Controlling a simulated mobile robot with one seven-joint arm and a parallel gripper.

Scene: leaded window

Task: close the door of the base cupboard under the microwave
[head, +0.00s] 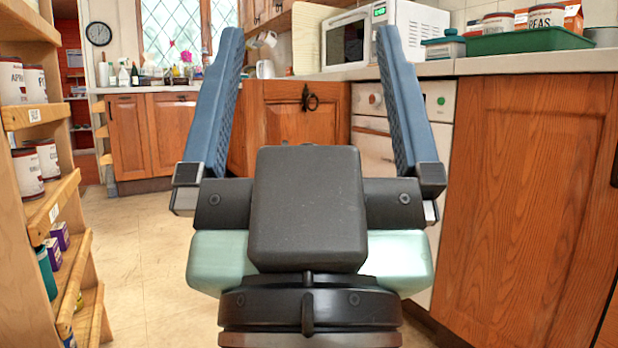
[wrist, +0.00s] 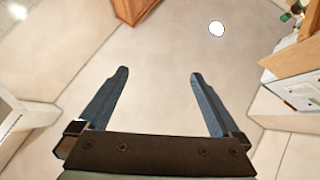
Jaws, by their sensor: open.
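The microwave (head: 347,42) is white and stands on the counter at the back, right of centre in the head view. Below and left of it is a wooden corner cupboard door (head: 287,112) with a black ring handle (head: 310,98). My gripper blocks its lower part, and I cannot tell how far the door stands open. My gripper (head: 307,45) is open and empty, its two blue fingers pointing forward. In the wrist view my gripper (wrist: 157,75) is over bare floor, with nothing between the fingers.
A white appliance (head: 368,130) stands right of the corner door. A large wooden panel (head: 530,190) fills the right side under the counter. Wooden shelves (head: 45,212) with cans line the left. The tiled floor (head: 140,250) between is clear.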

